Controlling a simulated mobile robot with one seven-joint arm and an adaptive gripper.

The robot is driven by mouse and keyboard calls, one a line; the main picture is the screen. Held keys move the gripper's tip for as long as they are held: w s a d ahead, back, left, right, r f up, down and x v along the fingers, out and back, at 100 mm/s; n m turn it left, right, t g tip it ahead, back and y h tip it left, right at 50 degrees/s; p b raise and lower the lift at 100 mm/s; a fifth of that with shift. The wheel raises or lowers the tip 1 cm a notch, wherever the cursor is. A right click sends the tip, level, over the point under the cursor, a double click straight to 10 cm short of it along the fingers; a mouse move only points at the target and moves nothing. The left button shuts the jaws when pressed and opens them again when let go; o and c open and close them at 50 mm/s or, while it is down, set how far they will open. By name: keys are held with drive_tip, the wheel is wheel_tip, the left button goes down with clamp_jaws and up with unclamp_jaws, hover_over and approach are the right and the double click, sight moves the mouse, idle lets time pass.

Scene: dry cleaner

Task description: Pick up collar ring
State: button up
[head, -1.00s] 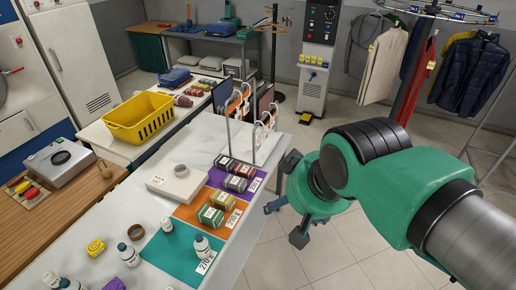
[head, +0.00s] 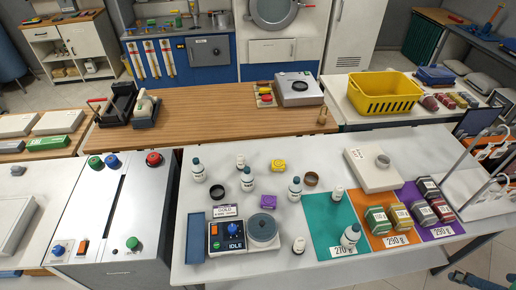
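Several rings show in the head view, and I cannot tell which one is the collar ring. A grey ring (head: 383,160) lies on a flat white box (head: 362,176) towards the right of the white table (head: 285,265). A brown ring (head: 311,178) lies on the table left of that box. A black ring (head: 218,191) lies further left among white bottles. My gripper (head: 472,281) shows only as a dark part at the lower right edge, away from all the rings; its fingers are mostly cut off.
White bottles with dark caps, such as one bottle (head: 295,187), stand around the rings. A scale-like device (head: 227,235) sits at the table's front left. A white rack (head: 478,170) stands at the right.

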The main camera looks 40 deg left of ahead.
drive_tip(key=w+a+r+g+y+p, duration=0.1)
drive_tip(key=w+a+r, duration=0.1)
drive_tip(key=w+a, duration=0.6)
drive_tip(key=w+a+r+g+p, duration=0.1)
drive_tip(key=w+a+r, duration=0.1)
drive_tip(key=w+a, duration=0.65)
drive_tip(key=w+a+f+n+g+p, duration=0.1)
drive_tip(key=w+a+f, duration=0.25)
drive_tip(key=a, duration=0.75)
drive_tip(key=w+a+f, duration=0.2)
drive_tip(key=a+f, duration=0.2)
drive_tip(key=a, duration=0.6)
drive_tip(key=w+a+f+n+g+p, duration=0.1)
drive_tip(key=w+a+f, duration=0.25)
drive_tip(key=a, duration=0.75)
drive_tip(key=s+a+f, duration=0.5)
drive_tip(key=a+f, duration=0.4)
drive_tip(key=a, duration=0.1)
drive_tip(key=s+a+f+g+p, duration=0.1)
drive_tip(key=s+a+f, duration=0.4)
drive_tip(key=a+f, duration=0.3)
drive_tip(key=s+a+f+h+p, duration=0.1)
drive_tip(key=s+a+f, duration=0.4)
drive_tip(key=a+f, duration=0.4)
drive_tip(key=a, duration=0.3)
drive_tip(key=shift+s+a+f+g, duration=0.3)
drive_tip(key=shift+a, duration=0.05)
drive_tip(key=shift+f, duration=0.1)
